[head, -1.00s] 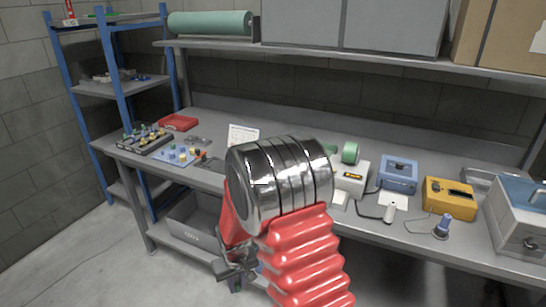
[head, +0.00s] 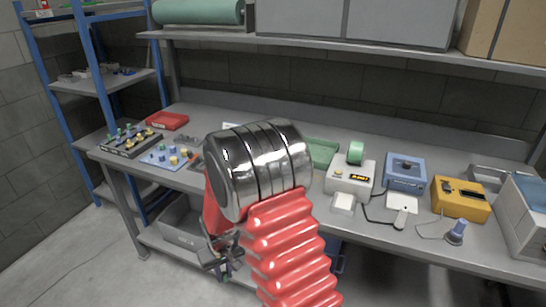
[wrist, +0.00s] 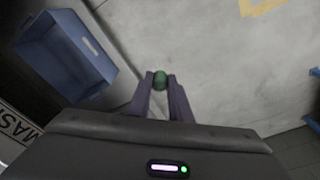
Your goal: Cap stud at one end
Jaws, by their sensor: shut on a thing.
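My gripper (head: 226,268) hangs low in front of the bench, beside my red and chrome arm. In the wrist view its two fingers are shut on a small green round piece (wrist: 160,80) at their tips; whether it is a cap or the end of a stud I cannot tell. In the head view the held piece is too small to make out. On the bench's left end, a dark rack (head: 131,141) holds several small upright pieces with green, blue and yellowish tops. A light blue board (head: 160,159) beside it carries several blue and yellow pieces.
The bench (head: 400,228) has a red tray (head: 167,120), a green tray (head: 322,152), a white device (head: 350,177), a blue device (head: 405,172) and a yellow device (head: 461,200). A grey bin (head: 182,228) sits on the lower shelf. A blue bin (wrist: 65,55) shows in the wrist view.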

